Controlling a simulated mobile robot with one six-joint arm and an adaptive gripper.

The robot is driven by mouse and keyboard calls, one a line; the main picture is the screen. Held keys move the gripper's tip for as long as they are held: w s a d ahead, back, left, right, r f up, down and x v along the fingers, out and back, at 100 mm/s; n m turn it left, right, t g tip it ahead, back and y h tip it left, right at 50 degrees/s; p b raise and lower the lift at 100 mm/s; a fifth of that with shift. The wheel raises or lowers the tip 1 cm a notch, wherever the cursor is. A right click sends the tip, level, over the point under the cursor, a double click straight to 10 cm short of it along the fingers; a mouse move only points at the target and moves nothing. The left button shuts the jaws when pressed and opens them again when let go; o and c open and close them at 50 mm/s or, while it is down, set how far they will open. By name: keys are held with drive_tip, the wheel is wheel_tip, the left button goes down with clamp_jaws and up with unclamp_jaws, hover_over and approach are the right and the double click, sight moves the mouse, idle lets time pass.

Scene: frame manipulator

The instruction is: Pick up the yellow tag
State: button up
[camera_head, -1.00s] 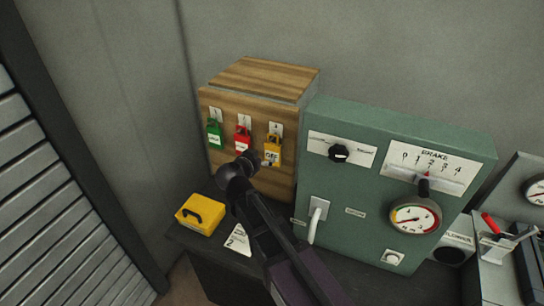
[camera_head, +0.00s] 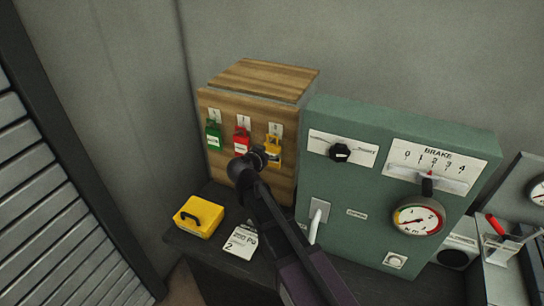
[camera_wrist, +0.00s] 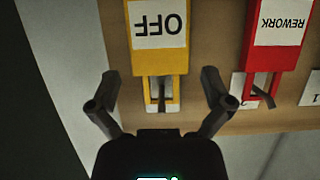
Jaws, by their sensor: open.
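The yellow tag (camera_head: 273,147) hangs on the wooden box, rightmost of the three tags there. In the wrist view the yellow tag (camera_wrist: 158,40) carries a white label reading OFF upside down, with its slotted end toward my gripper. My gripper (camera_wrist: 160,88) is open, its two fingers on either side of that slotted end, with gaps between. I cannot tell how far in depth the fingers reach. In the head view my gripper (camera_head: 262,155) covers the tag's lower part.
A red tag (camera_head: 242,139) and a green tag (camera_head: 214,135) hang to the left on the wooden box (camera_head: 262,80). A green control panel (camera_head: 400,130) with a lever and gauge stands close on the right. A yellow case (camera_head: 198,217) and a white card (camera_head: 240,241) lie below.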

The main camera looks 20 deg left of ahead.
sight(272, 151)
drive_tip(key=shift+b+x, duration=0.7)
drive_tip(key=shift+x, duration=1.45)
drive_tip(key=shift+c, duration=0.2)
drive_tip(key=c, duration=0.7)
